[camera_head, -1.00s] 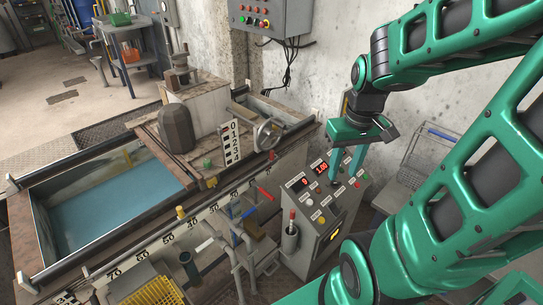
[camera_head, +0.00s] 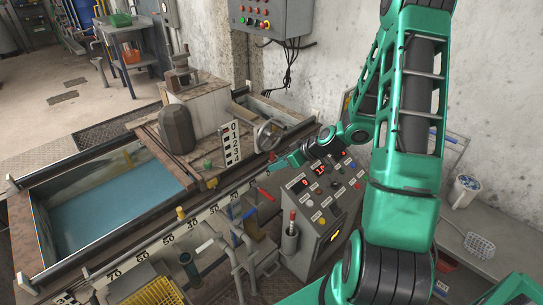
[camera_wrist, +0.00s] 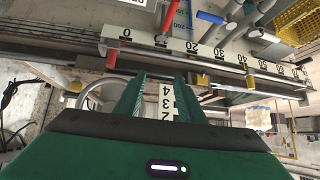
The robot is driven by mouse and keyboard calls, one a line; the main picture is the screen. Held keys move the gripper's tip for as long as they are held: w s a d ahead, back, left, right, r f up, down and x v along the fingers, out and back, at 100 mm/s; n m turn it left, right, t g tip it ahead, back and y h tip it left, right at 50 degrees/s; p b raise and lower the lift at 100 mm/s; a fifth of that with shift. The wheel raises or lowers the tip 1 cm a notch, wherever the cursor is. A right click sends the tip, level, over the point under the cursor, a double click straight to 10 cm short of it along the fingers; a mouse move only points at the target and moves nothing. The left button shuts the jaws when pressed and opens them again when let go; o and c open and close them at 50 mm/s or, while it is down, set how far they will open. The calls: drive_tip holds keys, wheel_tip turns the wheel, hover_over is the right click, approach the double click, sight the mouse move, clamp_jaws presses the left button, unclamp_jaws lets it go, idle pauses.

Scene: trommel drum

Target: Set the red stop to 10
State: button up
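The red stop (camera_head: 271,156) is a small red piece on the rail of the numbered scale (camera_head: 213,209). In the wrist view the red stop (camera_wrist: 112,57) stands by the 0 end of the scale (camera_wrist: 176,45), left of the 10 mark.
A red-handled lever (camera_head: 265,193) and a blue pipe handle (camera_wrist: 210,17) are close by. A control box (camera_head: 322,195) with buttons and red displays stands right of the rail. The blue basin (camera_head: 105,205) lies left.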

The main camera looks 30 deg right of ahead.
drive_tip(key=w+d+f+m+t, duration=0.1)
drive_tip(key=w+d+f+t, duration=0.1)
drive_tip(key=w+f+t, duration=0.15)
drive_tip(key=m+t+h, duration=0.2)
drive_tip(key=m+h, duration=0.1)
approach(272, 154)
drive_tip(key=x, duration=1.1)
drive_tip(key=shift+w+d+f, duration=0.1)
drive_tip(key=shift+d+f, duration=0.1)
drive_tip(key=shift+d, duration=0.15)
clamp_jaws()
